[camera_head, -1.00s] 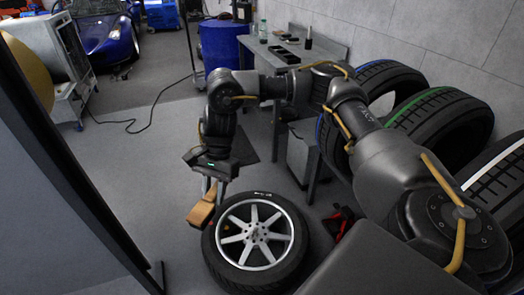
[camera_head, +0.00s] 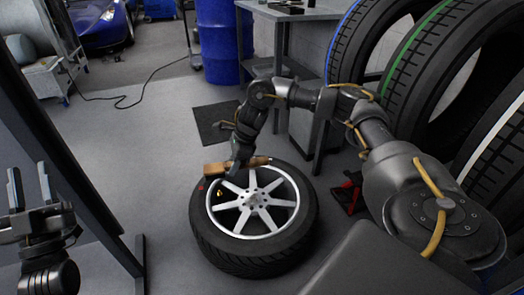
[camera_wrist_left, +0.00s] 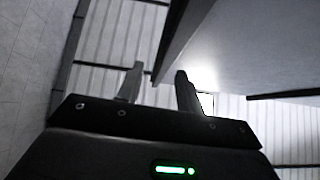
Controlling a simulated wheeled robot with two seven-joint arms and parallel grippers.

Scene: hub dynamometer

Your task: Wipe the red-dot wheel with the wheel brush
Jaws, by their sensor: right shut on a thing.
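The wheel (camera_head: 254,250) lies flat on the floor, a black tyre around a silver multi-spoke rim (camera_head: 262,199). A small red dot (camera_head: 201,187) shows on its tyre's left side. The wheel brush, with a wooden block (camera_head: 215,168), is over the wheel's far edge; whether it touches the tyre cannot be told. My right gripper (camera_head: 237,168) is shut on the brush, its arm reaching in from the right. My left gripper (camera_head: 30,187) is open and empty at the lower left, far from the wheel; its parted fingers also show in the left wrist view (camera_wrist_left: 158,88).
Upright tyres with blue (camera_head: 342,28) and green (camera_head: 412,45) stripes stand at the right. A grey workbench (camera_head: 290,12) and blue barrel (camera_head: 220,45) stand behind. A dark frame post (camera_head: 50,150) stands between my left gripper and the wheel. A red-black object (camera_head: 350,192) lies right of the wheel.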

